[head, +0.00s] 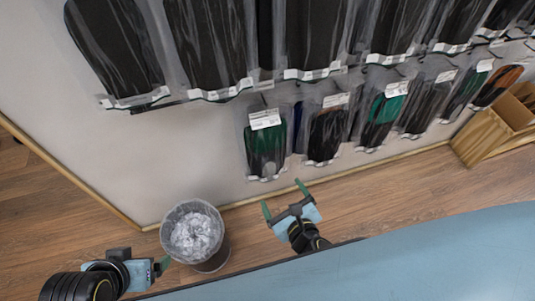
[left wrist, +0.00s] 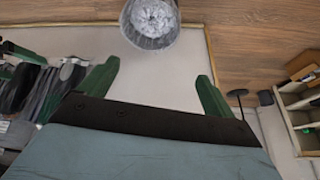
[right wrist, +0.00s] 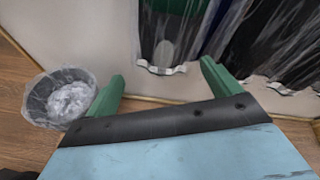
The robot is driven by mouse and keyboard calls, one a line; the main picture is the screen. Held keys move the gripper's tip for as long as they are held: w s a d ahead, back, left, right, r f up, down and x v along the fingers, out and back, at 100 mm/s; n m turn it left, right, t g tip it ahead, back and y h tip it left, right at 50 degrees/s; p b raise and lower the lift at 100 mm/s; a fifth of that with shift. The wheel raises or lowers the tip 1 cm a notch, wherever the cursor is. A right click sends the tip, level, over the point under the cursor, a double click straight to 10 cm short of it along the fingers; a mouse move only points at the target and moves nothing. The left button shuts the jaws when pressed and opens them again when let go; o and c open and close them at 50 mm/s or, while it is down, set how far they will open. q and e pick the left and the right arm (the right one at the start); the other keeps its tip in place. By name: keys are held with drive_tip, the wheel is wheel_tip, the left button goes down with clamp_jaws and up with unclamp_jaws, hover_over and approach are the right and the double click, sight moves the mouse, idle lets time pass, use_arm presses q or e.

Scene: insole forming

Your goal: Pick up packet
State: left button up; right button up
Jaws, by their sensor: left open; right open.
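Several clear plastic packets with dark insoles hang in rows on the wall in the head view. A packet with a green and black insole (head: 265,142) hangs at the left of the lower row, with a white label on top. My right gripper (head: 283,198) is open and empty, below and apart from this packet. In the right wrist view a packet's lower edge (right wrist: 163,68) shows beyond the open fingers (right wrist: 160,88). My left gripper (head: 163,266) is at the lower left, beside the bin. In the left wrist view its fingers (left wrist: 155,82) are open and empty.
A lined waste bin (head: 194,235) with crumpled clear plastic stands on the wooden floor against the wall. A wooden box unit (head: 485,135) is at the right. A blue surface (head: 420,250) fills the lower right.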

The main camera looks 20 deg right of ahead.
drive_tip(key=m+h, duration=0.1)
drive_tip(key=m, duration=0.2)
use_arm(q)
drive_tip(key=w+d+r+t+h+b, duration=0.25)
drive_tip(key=w+d+r+t, duration=0.25)
drive_tip(key=w+r+t, duration=0.35)
use_arm(e)
approach(270, 167)
drive_tip(key=w, duration=0.3)
drive_tip(key=shift+w+f+m+b, duration=0.4)
drive_tip(key=shift+w+f+b, duration=0.5)
drive_tip(key=shift+b, duration=0.3)
drive_tip(key=b+x, duration=0.1)
drive_tip(key=x, duration=0.1)
drive_tip(key=shift+w+f, duration=0.1)
drive_tip(key=shift+w, duration=0.3)
use_arm(q)
wheel_tip(270, 167, up, 13)
drive_tip(key=w+d+t+h, duration=0.1)
drive_tip(key=d+t+h, duration=0.1)
drive_tip(key=t, duration=0.6)
drive_tip(key=shift+w+d+m+h, duration=0.15)
drive_tip(key=shift+m+h, duration=0.25)
drive_tip(key=shift+h, duration=0.15)
drive_tip(key=shift+r, duration=0.1)
use_arm(e)
drive_tip(key=shift+c, duration=0.4)
drive_tip(key=shift+a, duration=0.1)
drive_tip(key=c, duration=1)
